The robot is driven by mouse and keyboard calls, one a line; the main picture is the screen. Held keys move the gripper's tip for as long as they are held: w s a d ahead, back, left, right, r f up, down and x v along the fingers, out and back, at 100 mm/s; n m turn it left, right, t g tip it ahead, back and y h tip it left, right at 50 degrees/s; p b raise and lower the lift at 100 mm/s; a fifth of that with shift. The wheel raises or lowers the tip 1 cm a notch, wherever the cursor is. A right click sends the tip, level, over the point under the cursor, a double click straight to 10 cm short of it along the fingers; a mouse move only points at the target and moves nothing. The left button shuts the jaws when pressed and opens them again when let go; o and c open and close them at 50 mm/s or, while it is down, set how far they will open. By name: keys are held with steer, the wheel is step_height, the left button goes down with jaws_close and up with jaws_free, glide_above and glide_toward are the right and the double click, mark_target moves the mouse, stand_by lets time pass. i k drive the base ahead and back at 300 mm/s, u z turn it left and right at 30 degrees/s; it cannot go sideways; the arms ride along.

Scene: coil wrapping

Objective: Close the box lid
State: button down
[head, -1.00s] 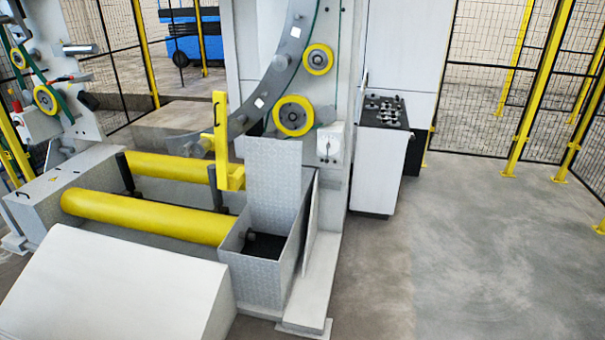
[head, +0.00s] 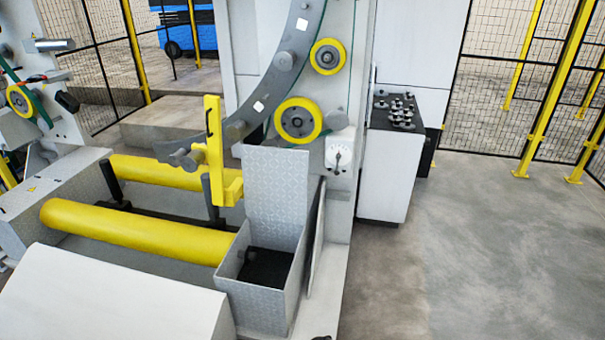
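The metal box (head: 262,302) stands at the lower middle of the head view, at the right end of the yellow rollers. Its walls are grey patterned plate and its inside is dark. Its lid (head: 276,196) stands upright at the back edge, so the box is open. My gripper is not in view.
Two yellow rollers (head: 135,232) lie left of the box, with a yellow upright bracket (head: 216,150) behind it. A white sloped cover (head: 110,298) is in front. A control cabinet (head: 391,165) stands to the right. Grey floor (head: 480,250) at the right is clear, bounded by yellow-posted fencing.

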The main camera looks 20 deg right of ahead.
mark_target(275, 179)
steer(key=u, duration=0.5)
steer(key=i, duration=1.1)
steer(key=u, duration=0.5)
